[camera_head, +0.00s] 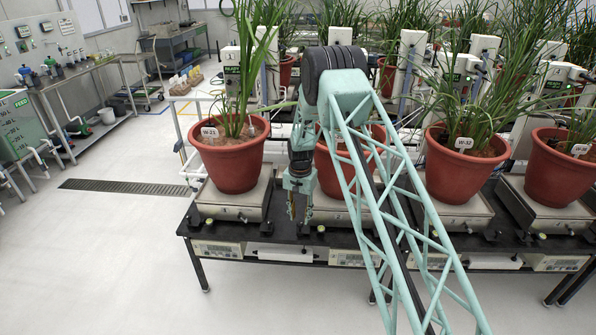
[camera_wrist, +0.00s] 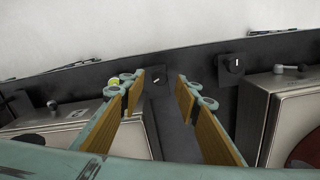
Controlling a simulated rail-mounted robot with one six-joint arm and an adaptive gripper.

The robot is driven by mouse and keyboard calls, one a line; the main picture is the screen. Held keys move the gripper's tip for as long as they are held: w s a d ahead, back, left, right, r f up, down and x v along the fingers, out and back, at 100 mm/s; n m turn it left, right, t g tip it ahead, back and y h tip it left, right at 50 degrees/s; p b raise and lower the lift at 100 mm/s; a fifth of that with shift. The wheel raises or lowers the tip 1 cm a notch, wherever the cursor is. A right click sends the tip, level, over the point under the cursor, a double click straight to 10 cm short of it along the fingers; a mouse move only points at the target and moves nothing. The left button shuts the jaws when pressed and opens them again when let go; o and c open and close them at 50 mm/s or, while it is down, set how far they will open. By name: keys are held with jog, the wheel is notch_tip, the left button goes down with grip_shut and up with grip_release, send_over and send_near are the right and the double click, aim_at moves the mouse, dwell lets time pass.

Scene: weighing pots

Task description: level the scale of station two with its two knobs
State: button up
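My gripper (camera_head: 297,212) points down at the table's front edge, between the first and second pots from the left. In the wrist view my gripper (camera_wrist: 160,84) is open and empty, with wood-coloured pads inside both fingers. Another black knob (camera_wrist: 232,66) with a white mark is to the right. The second scale (camera_head: 345,217) is partly hidden by my arm; a yellow-green level (camera_head: 320,229) shows at its front.
The leftmost scale (camera_head: 232,204) carries pot W-21 (camera_head: 232,163). Pot W-32 (camera_head: 465,166) and another pot (camera_head: 557,170) stand further right. The wrist view shows scales on both sides of the fingers. Floor (camera_head: 110,255) in front of the black table (camera_head: 225,232) is clear.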

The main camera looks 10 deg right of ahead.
notch_tip(320, 180, up, 11)
jog(key=p, duration=0.2)
notch_tip(320, 180, up, 14)
jog(key=n, duration=0.1)
send_over(300, 224)
jog(key=s+a, duration=0.2)
jog(key=s, duration=0.2)
jog(key=shift+s+r+t, duration=0.15)
jog(key=shift+s+r, duration=0.1)
jog(key=shift+r, duration=0.35)
jog(key=shift+s+r+t, duration=0.15)
jog(key=shift+s+r, duration=0.1)
jog(key=shift+r, duration=0.3)
